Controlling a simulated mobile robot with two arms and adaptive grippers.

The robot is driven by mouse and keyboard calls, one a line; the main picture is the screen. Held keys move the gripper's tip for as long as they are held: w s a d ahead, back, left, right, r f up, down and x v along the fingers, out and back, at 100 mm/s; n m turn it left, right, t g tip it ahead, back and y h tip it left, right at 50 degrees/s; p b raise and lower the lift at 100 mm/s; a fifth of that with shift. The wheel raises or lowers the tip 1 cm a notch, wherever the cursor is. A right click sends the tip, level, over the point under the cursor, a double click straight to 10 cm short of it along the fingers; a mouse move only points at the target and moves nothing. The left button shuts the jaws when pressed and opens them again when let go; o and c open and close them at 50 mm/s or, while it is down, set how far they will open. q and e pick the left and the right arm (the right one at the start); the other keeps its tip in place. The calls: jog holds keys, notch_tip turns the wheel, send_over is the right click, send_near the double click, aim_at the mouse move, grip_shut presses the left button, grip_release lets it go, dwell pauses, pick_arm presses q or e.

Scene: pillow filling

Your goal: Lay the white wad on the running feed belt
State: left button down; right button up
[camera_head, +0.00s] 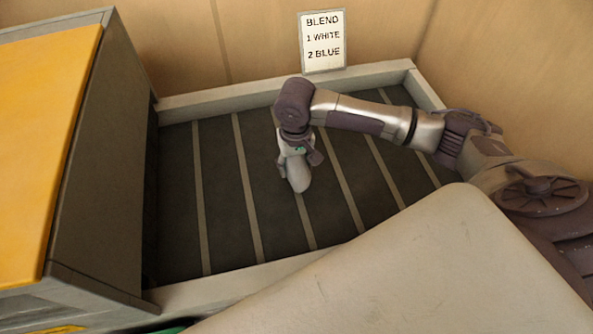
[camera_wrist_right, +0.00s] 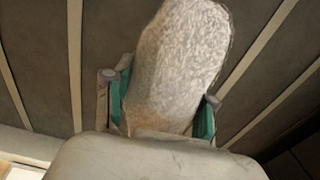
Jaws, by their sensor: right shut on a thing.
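A white wad (camera_wrist_right: 178,65), longish and fluffy, sits between the fingers of my right gripper (camera_wrist_right: 160,115) in the right wrist view. The fingers with green pads press on it from both sides. In the head view the wad (camera_head: 298,175) hangs below my right gripper (camera_head: 292,150), over the middle of the dark feed belt (camera_head: 225,190) with its light crosswise strips. I cannot tell whether the wad touches the belt. Whether the belt runs cannot be seen from these frames. My left gripper is out of view.
A pale raised rim (camera_head: 240,92) surrounds the belt. A large machine with a yellow top (camera_head: 40,140) stands at the belt's left end. A sign (camera_head: 323,40) on the back wall reads "BLEND 1 WHITE 2 BLUE". The belt's left part is bare.

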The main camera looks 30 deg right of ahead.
aim_at(296, 182)
jog(key=shift+f, duration=1.75)
jog(key=shift+s+f, duration=0.1)
jog(key=shift+f, duration=0.1)
jog(key=shift+f+p, duration=0.3)
jog(key=shift+f, duration=0.1)
jog(key=o, duration=1.3)
jog(key=shift+c, duration=0.2)
notch_tip(296, 182, up, 13)
jog(key=b, duration=0.1)
jog(key=shift+r, duration=0.15)
